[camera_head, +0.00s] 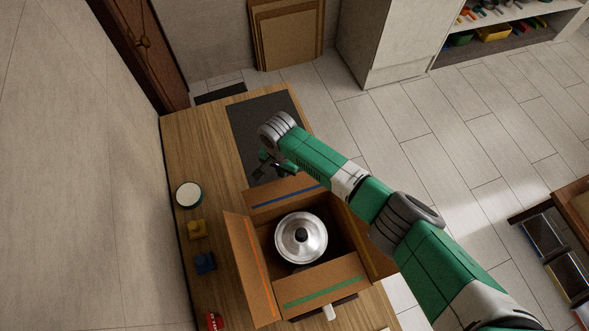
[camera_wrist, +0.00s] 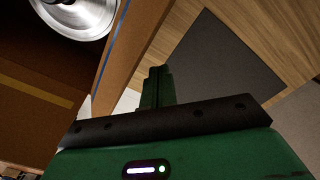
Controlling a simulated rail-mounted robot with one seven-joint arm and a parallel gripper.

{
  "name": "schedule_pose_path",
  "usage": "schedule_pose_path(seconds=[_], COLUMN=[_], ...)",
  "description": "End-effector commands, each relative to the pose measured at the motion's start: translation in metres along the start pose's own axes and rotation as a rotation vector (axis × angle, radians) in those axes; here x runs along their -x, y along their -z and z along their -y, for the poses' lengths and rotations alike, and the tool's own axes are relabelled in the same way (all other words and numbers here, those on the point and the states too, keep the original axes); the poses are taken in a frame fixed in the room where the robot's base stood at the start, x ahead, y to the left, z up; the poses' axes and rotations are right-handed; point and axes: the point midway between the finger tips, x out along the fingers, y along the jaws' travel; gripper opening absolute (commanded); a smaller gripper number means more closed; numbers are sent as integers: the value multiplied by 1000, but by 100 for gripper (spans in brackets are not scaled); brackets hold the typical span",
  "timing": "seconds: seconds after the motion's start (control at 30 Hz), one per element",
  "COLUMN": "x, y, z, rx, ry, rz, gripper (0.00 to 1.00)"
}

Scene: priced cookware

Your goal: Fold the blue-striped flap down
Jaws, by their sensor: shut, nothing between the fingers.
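The blue-striped flap (camera_head: 284,194) stands up and outward from the far side of the open cardboard box (camera_head: 268,240). In the wrist view this flap (camera_wrist: 138,38) runs diagonally up from the centre. A silver lidded pot (camera_head: 301,240) sits inside the box; part of it shows in the wrist view (camera_wrist: 88,14). My gripper (camera_head: 265,165) is just beyond the flap, on its outer side, above the dark mat. In the wrist view its fingers (camera_wrist: 156,74) are together and empty, close to the flap; I cannot tell whether they touch it.
The orange-striped flap (camera_head: 250,268) and green-striped flap (camera_head: 325,288) are spread outward. A dark mat (camera_head: 262,112) lies on the wooden table (camera_head: 195,130) behind the box. A round white-rimmed container (camera_head: 188,195), yellow block (camera_head: 197,229) and blue block (camera_head: 205,263) stand left.

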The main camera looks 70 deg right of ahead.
Motion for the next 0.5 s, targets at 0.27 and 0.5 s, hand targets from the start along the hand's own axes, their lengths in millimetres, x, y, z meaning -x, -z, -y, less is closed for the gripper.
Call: schedule_pose_path(seconds=[0.27,0.5], x=[3,0], y=[-8,-12], z=[-8,-12], rx=[0,0], ry=[0,0], rz=[1,-1], gripper=[0,0])
